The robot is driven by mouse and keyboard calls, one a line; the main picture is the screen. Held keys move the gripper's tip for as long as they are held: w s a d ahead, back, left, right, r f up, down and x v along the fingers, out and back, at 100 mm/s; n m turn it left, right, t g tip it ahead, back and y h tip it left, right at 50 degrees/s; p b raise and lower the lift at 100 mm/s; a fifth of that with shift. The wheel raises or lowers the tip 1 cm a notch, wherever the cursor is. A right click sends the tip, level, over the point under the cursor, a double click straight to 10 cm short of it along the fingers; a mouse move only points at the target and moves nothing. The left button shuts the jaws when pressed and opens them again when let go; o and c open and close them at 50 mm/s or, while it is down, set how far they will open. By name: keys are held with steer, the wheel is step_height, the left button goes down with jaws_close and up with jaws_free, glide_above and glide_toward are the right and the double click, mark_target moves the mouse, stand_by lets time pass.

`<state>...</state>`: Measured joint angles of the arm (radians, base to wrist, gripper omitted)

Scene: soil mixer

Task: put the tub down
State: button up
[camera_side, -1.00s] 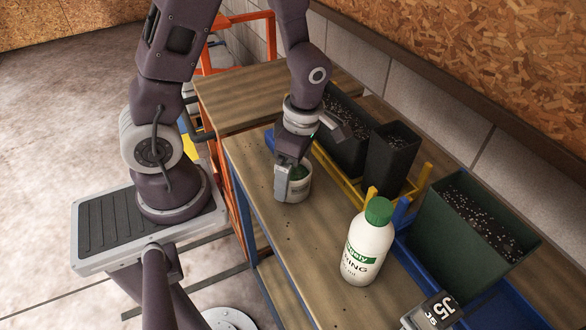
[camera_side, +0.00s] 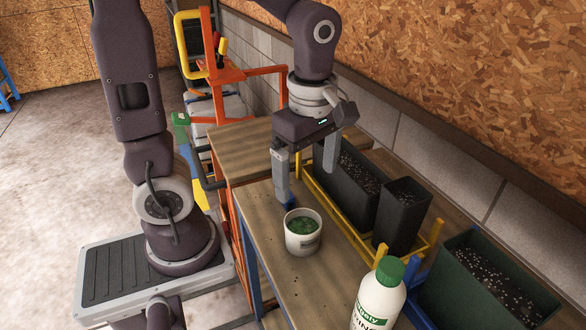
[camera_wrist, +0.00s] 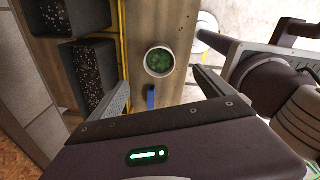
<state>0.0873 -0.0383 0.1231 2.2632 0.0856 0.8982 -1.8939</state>
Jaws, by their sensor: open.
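The tub (camera_side: 302,240) is a small white round pot with green contents. It stands upright on the wooden bench top (camera_side: 290,283). In the wrist view the tub (camera_wrist: 159,62) shows from above, just beyond the fingertips and between their lines. My gripper (camera_side: 306,185) is open and empty, raised behind the tub and apart from it. Its two fingers (camera_wrist: 160,85) are spread wide in the wrist view.
A yellow rack (camera_side: 345,228) holds dark planters (camera_side: 345,185) of speckled soil right of the gripper. A white bottle with a green cap (camera_side: 379,295) stands at the front right, near a green planter (camera_side: 470,290). Bare bench lies around the tub.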

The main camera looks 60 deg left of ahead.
steer(key=s+d+r+m+t, duration=0.1)
steer(key=s+r+m+t, duration=0.1)
steer(key=m, duration=0.8)
steer(key=s+d+r+m+t, duration=0.1)
steer(key=s+r+m+t, duration=0.2)
steer(key=s+m, duration=0.3)
steer(key=r+m, duration=0.1)
steer(key=m, duration=0.4)
steer(key=shift+d+r+m+h, duration=0.25)
steer(key=shift+r+m+h, duration=0.05)
steer(key=shift+r+h, duration=0.1)
